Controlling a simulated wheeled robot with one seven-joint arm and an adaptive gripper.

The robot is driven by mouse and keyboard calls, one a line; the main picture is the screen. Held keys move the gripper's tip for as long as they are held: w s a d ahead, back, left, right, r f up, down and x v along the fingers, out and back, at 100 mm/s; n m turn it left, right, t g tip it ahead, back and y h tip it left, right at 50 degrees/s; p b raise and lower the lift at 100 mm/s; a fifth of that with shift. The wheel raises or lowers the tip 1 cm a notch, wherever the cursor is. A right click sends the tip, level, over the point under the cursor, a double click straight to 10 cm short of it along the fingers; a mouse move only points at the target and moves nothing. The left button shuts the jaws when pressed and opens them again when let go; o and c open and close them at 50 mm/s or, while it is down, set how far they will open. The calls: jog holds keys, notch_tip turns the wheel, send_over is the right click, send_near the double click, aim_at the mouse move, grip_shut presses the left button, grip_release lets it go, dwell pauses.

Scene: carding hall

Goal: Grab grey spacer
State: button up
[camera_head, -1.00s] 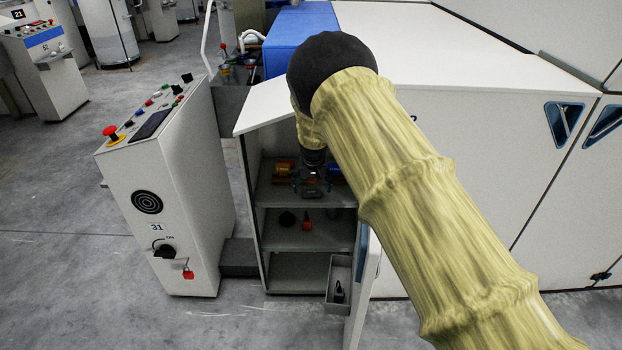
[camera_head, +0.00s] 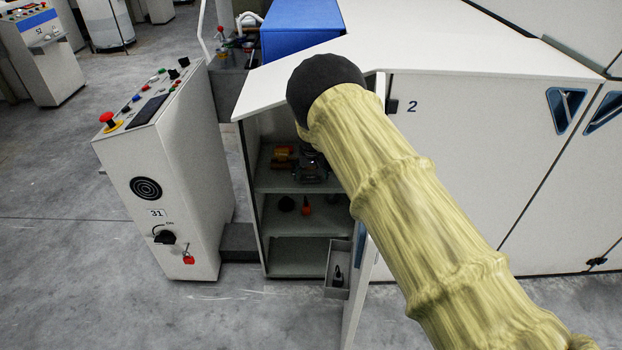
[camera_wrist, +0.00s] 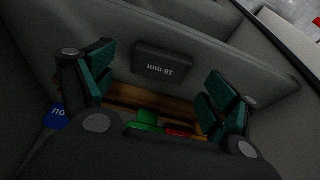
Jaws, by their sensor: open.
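A dark grey block marked "16 mm" (camera_wrist: 163,65), which looks like the grey spacer, lies on the grey surface in the wrist view. My gripper (camera_wrist: 160,88) is open, with its green-padded fingers on the left and right of the block and clear gaps on both sides. Nothing is held. In the head view my gripper (camera_head: 313,170) is inside the open cabinet at its upper shelf, partly hidden by my arm. I cannot make out the spacer there.
Wooden, green, red and yellow items (camera_wrist: 160,125) lie close to my gripper, with a blue piece (camera_wrist: 57,117) at left. The cabinet's middle shelf (camera_head: 335,222) holds a dark item and an orange one. The open door (camera_head: 358,285) carries a bin. A control console (camera_head: 165,190) stands at left.

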jog(key=shift+x, duration=0.95)
jog(key=shift+r, duration=0.1)
jog(key=c, duration=1.1)
